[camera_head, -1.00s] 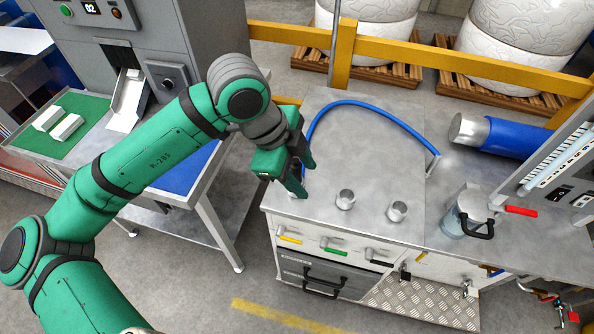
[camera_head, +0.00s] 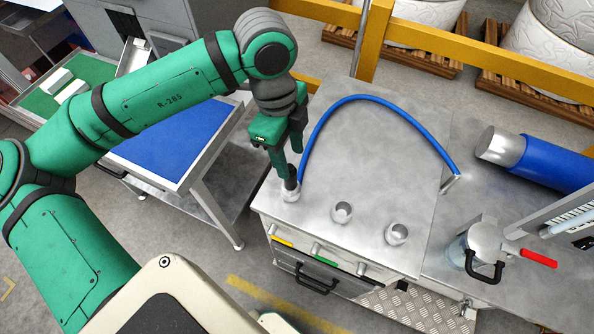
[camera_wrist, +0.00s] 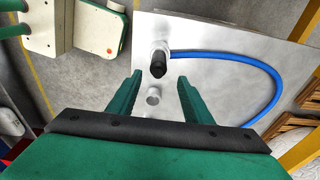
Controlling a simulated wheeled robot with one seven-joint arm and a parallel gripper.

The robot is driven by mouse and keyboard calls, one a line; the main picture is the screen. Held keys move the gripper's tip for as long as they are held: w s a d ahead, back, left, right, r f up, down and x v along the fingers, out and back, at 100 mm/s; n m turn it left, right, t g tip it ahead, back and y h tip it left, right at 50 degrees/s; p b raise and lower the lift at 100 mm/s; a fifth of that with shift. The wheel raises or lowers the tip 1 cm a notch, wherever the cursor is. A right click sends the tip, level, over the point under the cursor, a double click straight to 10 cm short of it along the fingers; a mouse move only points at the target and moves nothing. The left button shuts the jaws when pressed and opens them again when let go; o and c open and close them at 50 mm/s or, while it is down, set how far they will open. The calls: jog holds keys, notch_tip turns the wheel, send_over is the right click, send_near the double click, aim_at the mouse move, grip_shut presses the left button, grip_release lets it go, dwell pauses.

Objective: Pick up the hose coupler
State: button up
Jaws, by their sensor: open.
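The hose coupler (camera_head: 291,180) is a dark upright cylinder at the left front corner of the steel bench top, at a metal stub. The near end of the blue hose (camera_head: 372,97) runs up beside it. In the wrist view the coupler (camera_wrist: 158,66) shows as a dark piece just beyond the gap between the fingers. My gripper (camera_head: 286,158) is open, pointing down, with its green fingertips above and close around the coupler's top. In the wrist view nothing is held between the fingers (camera_wrist: 160,78). Whether a finger touches the coupler I cannot tell.
Two more metal stubs (camera_head: 342,211) and (camera_head: 398,233) stand on the bench (camera_head: 365,185) to the right. A lidded pot (camera_head: 482,240) with a red handle and a blue cylinder (camera_head: 545,165) are further right. A blue-topped table (camera_head: 172,135) stands left.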

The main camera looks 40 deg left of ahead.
aim_at(292, 178)
jog(key=f, duration=0.3)
jog(key=shift+s+d+f, duration=0.1)
jog(key=shift+s+f, duration=0.25)
jog(key=shift+s, duration=0.05)
jog(key=shift+w+d+f, duration=0.1)
jog(key=shift+w+f, duration=0.05)
jog(key=shift+f, duration=1.15)
jog(key=shift+w+d+f, duration=0.1)
jog(key=shift+f, duration=1.2)
jog(key=shift+c, duration=0.7)
grip_shut()
